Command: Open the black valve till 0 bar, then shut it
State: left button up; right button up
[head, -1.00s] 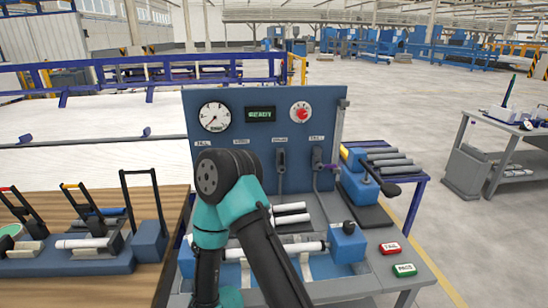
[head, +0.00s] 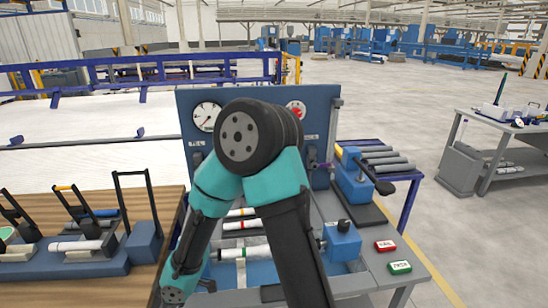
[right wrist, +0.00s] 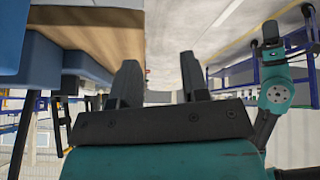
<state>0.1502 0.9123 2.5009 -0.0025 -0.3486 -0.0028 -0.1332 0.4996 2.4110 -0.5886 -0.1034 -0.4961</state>
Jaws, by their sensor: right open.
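The blue test panel (head: 320,105) stands at the back of the bench. Its pressure gauge (head: 206,117) shows at the upper left, but its needle is too small to read. The red knob (head: 297,106) is partly covered by my arm. The display and the panel's middle, where black valve handles showed earlier, are hidden behind my arm's dark joint. A pipe (head: 257,251) lies in the blue fixture on the bench. My right gripper (right wrist: 160,88) is open and empty in the right wrist view, its two dark fingers apart.
A blue block with a black knob (head: 344,226) stands at the fixture's right end. Red (head: 385,246) and green (head: 400,267) buttons sit on the front right. A wooden table (head: 60,215) with lever clamps is at left. A pipe rack (head: 385,155) stands behind at right.

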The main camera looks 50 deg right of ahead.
jog(key=w+d+r+m+t, duration=0.2)
jog(key=w+d+r, duration=0.1)
jog(key=d, duration=0.2)
jog(key=w+d+r+m+t, duration=0.2)
jog(key=w+d+r+t, duration=0.1)
jog(key=d+r, duration=0.1)
jog(key=w+d+r+m+t+h, duration=0.1)
jog(key=w+d+r+m+t, duration=0.1)
jog(key=d, duration=0.5)
jog(key=shift+w+r+t, duration=0.3)
jog(key=shift+w+r, duration=0.35)
jog(key=shift+w, duration=0.3)
jog(key=w+d+r+m+t+h, duration=0.1)
jog(key=d+r+m+t+h, duration=0.25)
jog(key=d, duration=0.65)
jog(key=s+d+m+h, duration=0.3)
jog(key=d+m+h, duration=0.1)
jog(key=d, duration=0.4)
jog(key=s+d+r+m+h, duration=0.1)
jog(key=s+d+m+h, duration=0.2)
jog(key=d, duration=0.5)
jog(key=s+d+m+h, duration=0.3)
jog(key=d+m+h, duration=0.2)
jog(key=d, duration=0.4)
jog(key=shift+r+g, duration=0.3)
jog(key=shift+g, duration=0.15)
jog(key=x, duration=1.7)
jog(key=shift+d, duration=0.15)
